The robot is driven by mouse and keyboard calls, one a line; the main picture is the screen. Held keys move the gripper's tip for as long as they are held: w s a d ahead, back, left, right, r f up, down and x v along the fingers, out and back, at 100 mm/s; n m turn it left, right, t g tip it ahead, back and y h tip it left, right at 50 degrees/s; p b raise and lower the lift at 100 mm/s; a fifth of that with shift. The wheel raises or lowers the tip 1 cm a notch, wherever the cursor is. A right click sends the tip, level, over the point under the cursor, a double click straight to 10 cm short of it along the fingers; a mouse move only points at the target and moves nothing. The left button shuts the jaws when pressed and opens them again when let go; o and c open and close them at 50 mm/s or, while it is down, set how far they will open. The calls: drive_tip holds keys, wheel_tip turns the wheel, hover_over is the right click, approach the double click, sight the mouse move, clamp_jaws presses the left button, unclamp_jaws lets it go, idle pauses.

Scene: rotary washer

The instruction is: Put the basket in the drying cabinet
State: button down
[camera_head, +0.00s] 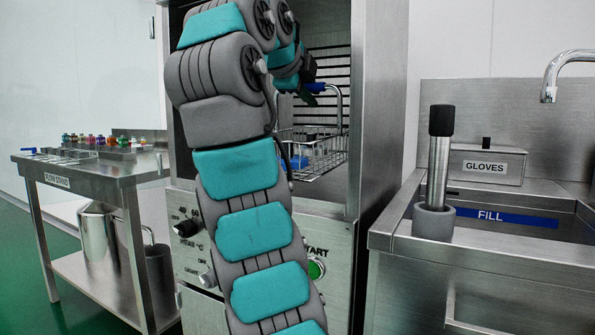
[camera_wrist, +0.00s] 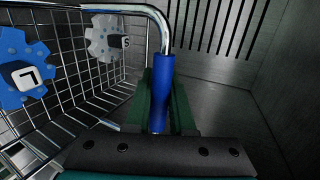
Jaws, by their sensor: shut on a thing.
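The wire basket (camera_head: 318,152) is inside the open drying cabinet (camera_head: 380,110), partly hidden by my arm. It holds a blue part and a grey part. In the wrist view the basket (camera_wrist: 62,105) is at the left, with a blue gear-shaped part (camera_wrist: 22,70) marked 7 and a light grey one (camera_wrist: 108,38) marked 5. My gripper (camera_head: 306,84) is inside the cabinet, above the basket. In the wrist view my gripper (camera_wrist: 162,105) is shut on the blue grip (camera_wrist: 164,72) of the basket's bent metal handle. Whether the basket touches the cabinet floor, I cannot tell.
The cabinet's slotted wall (camera_wrist: 220,22) is close behind the handle; bare floor shows at right in the wrist view. A steel sink (camera_head: 500,245) with a gloves box (camera_head: 486,164) stands right. A labelled stand (camera_head: 100,172) with small coloured bottles stands left.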

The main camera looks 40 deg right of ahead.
sight(276, 95)
drive_tip(key=w+d+f+p, duration=0.2)
drive_tip(key=w+d+p, duration=0.1)
drive_tip(key=w, duration=0.4)
drive_tip(key=w+d+f+p, duration=0.2)
drive_tip(key=w+d, duration=0.3)
drive_tip(key=w, duration=0.3)
drive_tip(key=shift+f+p, duration=0.4)
drive_tip(key=shift+p, duration=0.2)
idle(0.3)
drive_tip(key=shift+f, duration=0.15)
drive_tip(key=c, duration=0.8)
unclamp_jaws()
drive_tip(key=shift+y, duration=0.3)
drive_tip(key=b+v, duration=0.1)
drive_tip(key=v, duration=1.1)
drive_tip(key=shift+w, duration=0.1)
